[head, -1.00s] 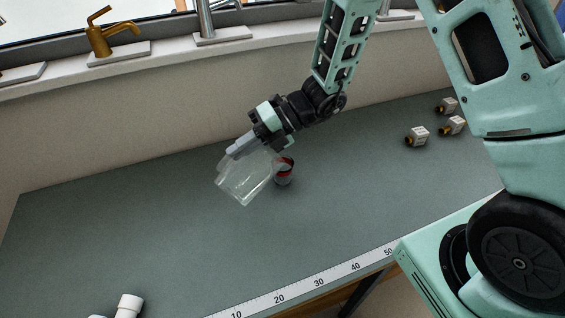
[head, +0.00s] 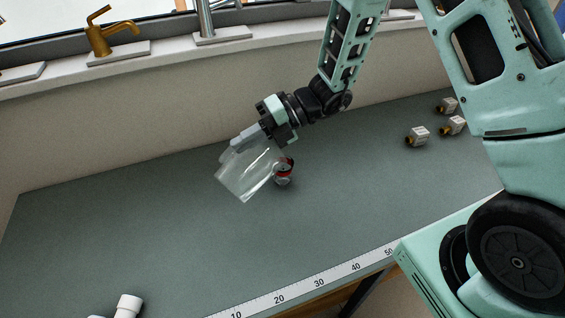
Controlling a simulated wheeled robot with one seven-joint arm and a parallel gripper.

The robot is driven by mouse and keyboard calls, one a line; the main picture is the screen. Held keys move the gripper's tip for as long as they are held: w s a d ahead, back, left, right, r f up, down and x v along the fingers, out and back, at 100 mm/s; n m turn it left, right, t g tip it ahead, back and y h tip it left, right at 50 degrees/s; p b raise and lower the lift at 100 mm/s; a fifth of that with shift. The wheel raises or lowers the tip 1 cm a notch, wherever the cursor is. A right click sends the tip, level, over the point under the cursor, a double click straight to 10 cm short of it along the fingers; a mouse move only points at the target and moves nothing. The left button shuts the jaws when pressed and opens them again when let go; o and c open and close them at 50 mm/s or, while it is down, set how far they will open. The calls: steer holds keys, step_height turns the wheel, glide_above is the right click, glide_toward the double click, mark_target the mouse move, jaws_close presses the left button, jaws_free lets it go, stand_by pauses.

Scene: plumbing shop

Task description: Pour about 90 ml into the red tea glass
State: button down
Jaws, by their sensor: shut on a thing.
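The red tea glass (head: 284,175) stands upright on the grey-green bench, just right of the pitcher. It looks clear below with a red band near the top. The pitcher's mouth partly overlaps the glass in the head view, so I cannot tell whether they touch. I cannot make out the liquid level in either one.
The bench top (head: 180,240) is clear around the glass. Several small grey and yellow fittings (head: 419,135) lie at the right. A white pipe piece (head: 128,305) lies at the front left. A brass tap (head: 108,35) stands on the sill behind.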

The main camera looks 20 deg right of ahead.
mark_target(235, 170)
steer(key=shift+w+d+r+y+p, duration=0.15)
steer(key=shift+w+d+r+y, duration=0.1)
steer(key=shift+d, duration=0.15)
steer(key=shift+w+d+r+y+p, duration=0.15)
steer(key=shift+d+y, duration=0.1)
steer(key=shift+d, duration=0.1)
stand_by(1.4)
steer(key=a+f+h, duration=0.1)
steer(key=s+a+f+h, duration=0.1)
steer(key=s+a+f, duration=0.1)
steer(key=shift+a+n+h, duration=0.3)
steer(key=shift+a+h, duration=0.05)
steer(key=shift+h, duration=0.05)
steer(key=shift+s+a+f+t+h+b, duration=0.15)
steer(key=shift+a+f+t+h+b, duration=0.25)
steer(key=shift+a+f+h+b, duration=0.35)
steer(key=shift+d+f, duration=0.1)
steer(key=shift+d, duration=0.05)
stand_by(1.0)
